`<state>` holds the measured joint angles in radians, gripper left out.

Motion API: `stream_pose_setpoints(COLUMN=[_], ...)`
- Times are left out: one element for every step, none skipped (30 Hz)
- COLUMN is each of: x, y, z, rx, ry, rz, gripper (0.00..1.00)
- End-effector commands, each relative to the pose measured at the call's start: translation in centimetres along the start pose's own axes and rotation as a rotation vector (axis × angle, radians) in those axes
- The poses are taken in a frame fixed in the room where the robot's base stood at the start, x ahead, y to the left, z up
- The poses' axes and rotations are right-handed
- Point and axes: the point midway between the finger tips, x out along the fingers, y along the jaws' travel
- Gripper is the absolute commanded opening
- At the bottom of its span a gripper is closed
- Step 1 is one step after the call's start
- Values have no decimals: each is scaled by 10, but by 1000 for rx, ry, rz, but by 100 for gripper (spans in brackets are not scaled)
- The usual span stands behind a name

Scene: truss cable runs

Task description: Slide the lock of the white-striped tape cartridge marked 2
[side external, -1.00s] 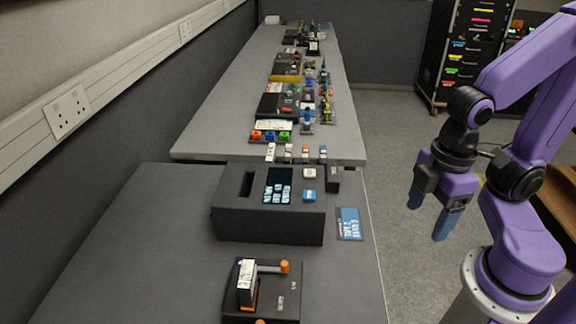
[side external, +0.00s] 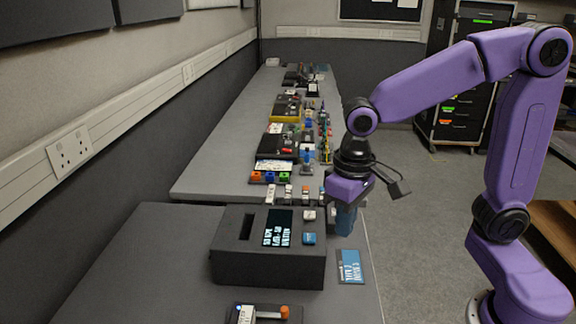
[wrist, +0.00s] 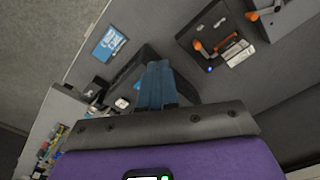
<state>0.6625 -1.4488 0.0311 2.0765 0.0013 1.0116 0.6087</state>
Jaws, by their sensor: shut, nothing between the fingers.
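A white-topped tape cartridge (side external: 245,313) sits in a dark fixture with an orange-tipped lever (side external: 284,312) at the bottom of the side view. In the wrist view, the fixture (wrist: 203,31) shows at upper right, with the pale cartridge (wrist: 236,50) and orange parts. Its number and lock are too small to make out. My gripper (side external: 345,222) is over the right side of the bench, behind the black printer-like box and well apart from the cartridge. Its blue fingers (wrist: 156,84) are together and empty in the wrist view.
The black box (side external: 266,268) with a lit screen and buttons stands between my gripper and the fixture. A blue card (side external: 351,267) lies to its right. A second fixture (wrist: 282,18) shows in the wrist view. Small coloured items line the far bench. The near bench's left is clear.

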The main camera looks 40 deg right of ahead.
Motion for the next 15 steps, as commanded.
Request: stream_pose_setpoints(x=[0, 0, 0, 0, 1, 2, 3, 4, 5, 6, 8, 10, 11, 13, 16], y=[-1, -1, 0, 1, 3, 5, 8, 10, 14, 18, 22, 28, 33, 38, 45], z=[-22, -34, -49, -60, -72, -87, -98, -109, -124, -135, -145, -159, -169, -179, -192], rx=[110, 178, 266, 332, 398, 486, 553, 619, 707, 774, 841, 929, 995, 1061, 1150], ry=[-2, -2, -2, -2, -3, -2, -3, -3, -3, -2, -2, -2, -2, -2, -1], rz=[3, 3, 4, 5, 6, 7, 8, 9, 10, 10, 11, 12, 14, 14, 15], gripper=[0, 0, 0, 0, 0, 0, 0, 0, 0, 0, 0, 0, 0, 0, 0])
